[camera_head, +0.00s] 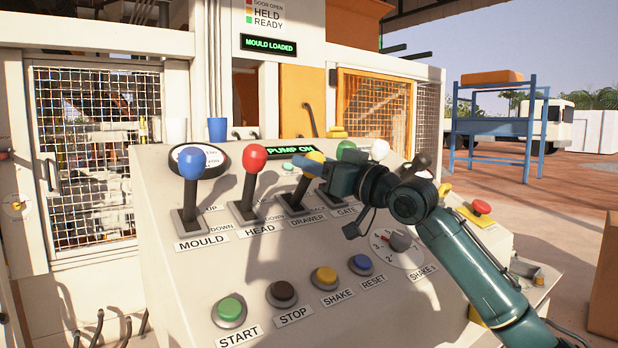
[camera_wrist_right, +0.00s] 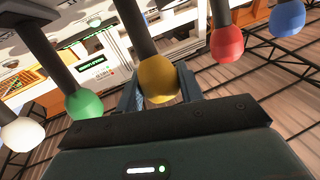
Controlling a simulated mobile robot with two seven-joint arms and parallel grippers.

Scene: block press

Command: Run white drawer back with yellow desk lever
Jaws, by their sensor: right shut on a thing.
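The yellow desk lever (camera_head: 305,182) stands above the DRAWER label on the sloped control desk, between the red and green levers. My right gripper (camera_head: 318,169) comes in from the right and is shut on the yellow knob. In the right wrist view the yellow knob (camera_wrist_right: 158,82) sits between the two fingers. Part of the knob is hidden by the gripper in the head view. I do not make out the white drawer. My left gripper is not in view.
The blue lever (camera_head: 191,165) and red lever (camera_head: 253,160) stand left of the yellow one; the green lever (camera_head: 346,149) and white lever (camera_head: 379,150) are close on the right. Push buttons, including green START (camera_head: 230,308), line the lower desk. A display reads MOULD LOADED.

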